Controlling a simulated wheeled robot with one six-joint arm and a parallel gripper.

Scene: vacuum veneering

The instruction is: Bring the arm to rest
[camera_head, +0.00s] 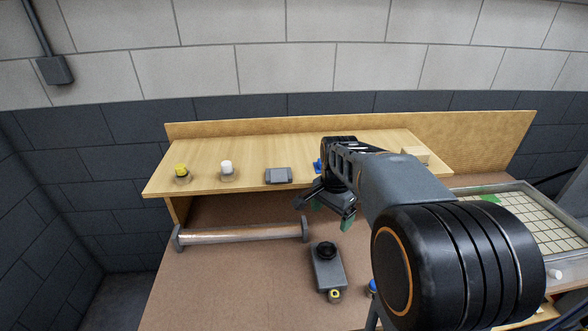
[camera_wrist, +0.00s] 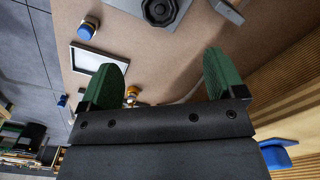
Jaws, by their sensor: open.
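My gripper (camera_head: 330,212) is above the brown worktop (camera_head: 210,286) in the head view, just in front of the wooden shelf (camera_head: 240,152). In the wrist view its two green fingers (camera_wrist: 160,82) stand wide apart with nothing between them. My arm reaches in from the right and hides part of the shelf and worktop behind it.
A grey device with a black knob (camera_head: 327,268) stands on the worktop, below my gripper in the picture. A roller (camera_head: 240,235) lies to the left. Yellow (camera_head: 182,171) and white (camera_head: 226,168) knobs and a grey box (camera_head: 278,175) sit on the shelf. A gridded tray (camera_head: 540,222) is at right.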

